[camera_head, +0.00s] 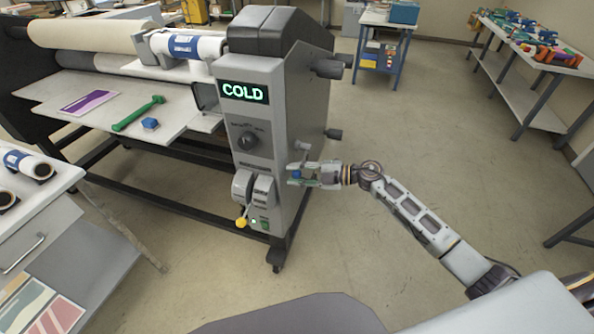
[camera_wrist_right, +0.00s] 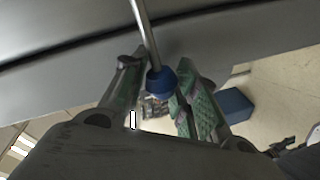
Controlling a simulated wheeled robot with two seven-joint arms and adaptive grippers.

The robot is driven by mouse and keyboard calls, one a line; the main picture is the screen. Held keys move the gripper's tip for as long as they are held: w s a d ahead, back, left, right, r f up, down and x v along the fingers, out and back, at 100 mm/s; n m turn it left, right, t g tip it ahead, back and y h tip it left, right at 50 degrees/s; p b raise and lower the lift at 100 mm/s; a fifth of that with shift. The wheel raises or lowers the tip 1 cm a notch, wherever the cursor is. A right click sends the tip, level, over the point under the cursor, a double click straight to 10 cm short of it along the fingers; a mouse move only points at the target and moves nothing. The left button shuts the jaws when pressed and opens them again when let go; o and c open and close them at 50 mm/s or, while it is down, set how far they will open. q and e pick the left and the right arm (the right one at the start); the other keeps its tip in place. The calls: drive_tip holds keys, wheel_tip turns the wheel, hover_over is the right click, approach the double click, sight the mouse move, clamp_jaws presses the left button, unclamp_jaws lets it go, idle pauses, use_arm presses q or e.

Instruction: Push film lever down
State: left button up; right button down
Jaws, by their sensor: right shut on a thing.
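The grey laminator (camera_head: 252,150) stands at the centre with a lit "COLD" display (camera_head: 244,92). A lever with a blue ball knob (camera_head: 296,174) sticks out from its right side. My right gripper (camera_head: 303,173) is at that side, shut on the blue knob. In the right wrist view the blue knob (camera_wrist_right: 162,80) sits between the two green-padded fingers, and its metal rod (camera_wrist_right: 145,30) runs up to the grey housing. A second lever with a yellow knob (camera_head: 241,222) points down at the front of the machine. The frames do not show which lever is the film lever. My left gripper is out of view.
A dark dial (camera_head: 245,140) is on the front panel. A cart with rolls (camera_head: 28,165) stands at left. The floor right of the machine is clear.

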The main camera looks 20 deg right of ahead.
drive_tip(key=shift+s+f+n, duration=0.1)
drive_tip(key=shift+f+n, duration=0.2)
drive_tip(key=shift+f, duration=0.6)
drive_tip(key=c, duration=1.1)
unclamp_jaws()
drive_tip(key=shift+d+r, duration=0.1)
drive_tip(key=shift+d+r, duration=0.1)
drive_tip(key=shift+r, duration=0.05)
drive_tip(key=v, duration=1.1)
drive_tip(key=shift+d, duration=0.3)
